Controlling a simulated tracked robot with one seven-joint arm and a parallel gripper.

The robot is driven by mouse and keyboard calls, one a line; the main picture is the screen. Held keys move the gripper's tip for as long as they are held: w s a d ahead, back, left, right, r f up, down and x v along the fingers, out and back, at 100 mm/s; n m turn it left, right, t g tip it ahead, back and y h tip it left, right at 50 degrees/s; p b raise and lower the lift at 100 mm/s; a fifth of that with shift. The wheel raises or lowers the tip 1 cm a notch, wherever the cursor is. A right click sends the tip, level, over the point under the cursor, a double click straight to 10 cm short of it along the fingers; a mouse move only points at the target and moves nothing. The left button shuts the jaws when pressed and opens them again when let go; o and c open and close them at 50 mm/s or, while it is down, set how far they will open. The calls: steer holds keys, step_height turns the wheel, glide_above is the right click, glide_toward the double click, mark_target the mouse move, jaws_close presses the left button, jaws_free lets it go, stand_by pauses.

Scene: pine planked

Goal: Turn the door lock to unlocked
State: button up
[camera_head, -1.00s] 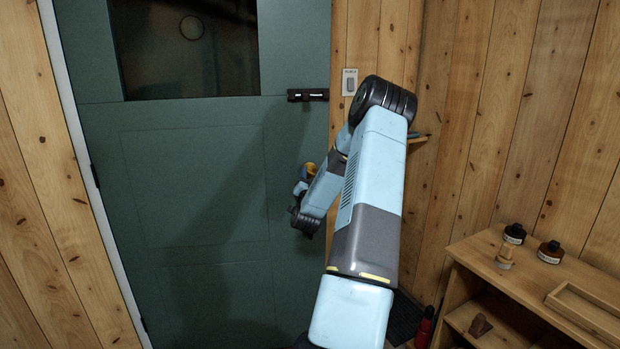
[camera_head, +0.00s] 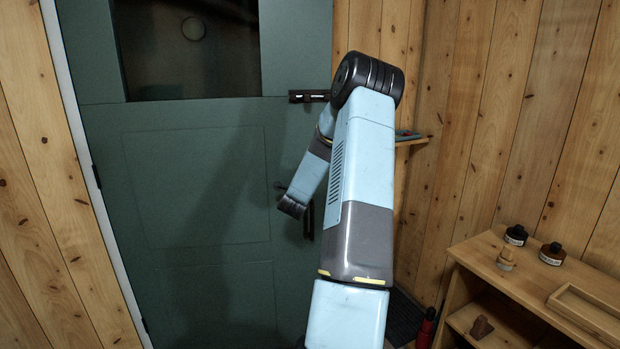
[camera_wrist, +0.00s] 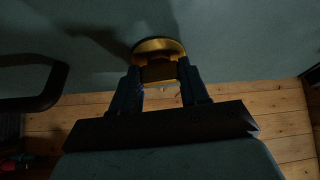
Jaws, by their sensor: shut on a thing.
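The door lock (camera_wrist: 158,47) shows in the wrist view as a round brass plate with a turn piece on the green door (camera_head: 200,180). My gripper (camera_wrist: 160,74) is shut on the turn piece, one dark finger on each side. The fingers hide part of it, and I cannot tell which way it is set.
A dark bolt (camera_head: 308,96) is high on the door's right edge. A dark pull handle (camera_head: 309,220) stands below my wrist; a dark loop (camera_wrist: 28,88) shows left in the wrist view. A small wall shelf (camera_head: 411,141) and a wooden cabinet (camera_head: 480,252) are at right.

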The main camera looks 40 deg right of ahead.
steer(key=shift+s+d+f+m, duration=0.1)
steer(key=shift+s+m, duration=0.05)
steer(key=shift+m, duration=0.65)
steer(key=shift+g+y, duration=0.3)
steer(key=o, duration=1.1)
steer(key=shift+c, duration=0.2)
steer(key=v, duration=1.3)
steer(key=shift+a, duration=0.4)
steer(key=shift+s+f, duration=0.1)
steer(key=shift+s, duration=0.05)
